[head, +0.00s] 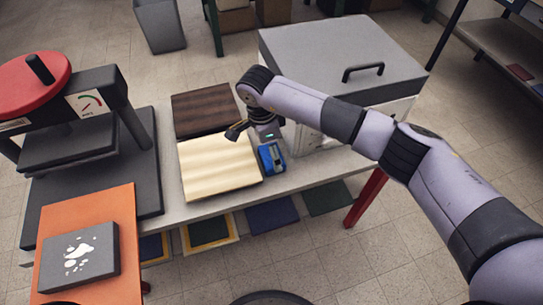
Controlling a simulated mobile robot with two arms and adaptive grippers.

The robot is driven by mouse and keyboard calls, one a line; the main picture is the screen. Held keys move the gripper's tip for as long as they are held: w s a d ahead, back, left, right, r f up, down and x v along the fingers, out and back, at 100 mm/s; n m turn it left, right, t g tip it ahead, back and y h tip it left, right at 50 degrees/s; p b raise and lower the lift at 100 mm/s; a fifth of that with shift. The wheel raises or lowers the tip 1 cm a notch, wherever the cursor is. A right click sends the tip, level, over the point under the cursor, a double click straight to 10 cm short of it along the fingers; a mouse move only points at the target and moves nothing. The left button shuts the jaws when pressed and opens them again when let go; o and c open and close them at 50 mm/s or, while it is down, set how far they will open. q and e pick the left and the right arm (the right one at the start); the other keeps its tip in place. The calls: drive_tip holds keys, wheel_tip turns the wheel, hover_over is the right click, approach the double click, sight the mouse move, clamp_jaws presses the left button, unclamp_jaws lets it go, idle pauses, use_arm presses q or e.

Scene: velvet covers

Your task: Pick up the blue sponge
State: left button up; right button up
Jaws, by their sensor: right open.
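The blue sponge (271,158) lies on the bench, just right of the cream velvet cover and left of the grey-lidded box. My right gripper (254,137) is close by, at the sponge's far side in the picture. It is open, with one dark finger spread left over the cream cover. Its other finger is hard to make out, and I cannot tell whether it touches the sponge. My left gripper is out of view.
The cream cover (217,166) and a dark brown one (203,109) lie left of the sponge. The grey-lidded box (340,55) stands close on the right. A press with a red wheel (36,82) stands at the left, near an orange board (127,235).

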wheel_tip(320, 180, down, 3)
drive_tip(key=shift+d+r, duration=0.15)
drive_tip(key=shift+r, duration=0.05)
drive_tip(key=shift+f, duration=0.4)
drive_tip(key=c, duration=1)
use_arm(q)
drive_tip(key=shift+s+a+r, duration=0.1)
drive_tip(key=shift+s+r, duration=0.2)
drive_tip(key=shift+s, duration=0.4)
use_arm(e)
drive_tip(key=shift+c, duration=0.2)
drive_tip(key=shift+r, duration=0.1)
use_arm(q)
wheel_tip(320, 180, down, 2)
drive_tip(key=shift+b, duration=0.8)
use_arm(e)
wheel_tip(320, 180, up, 20)
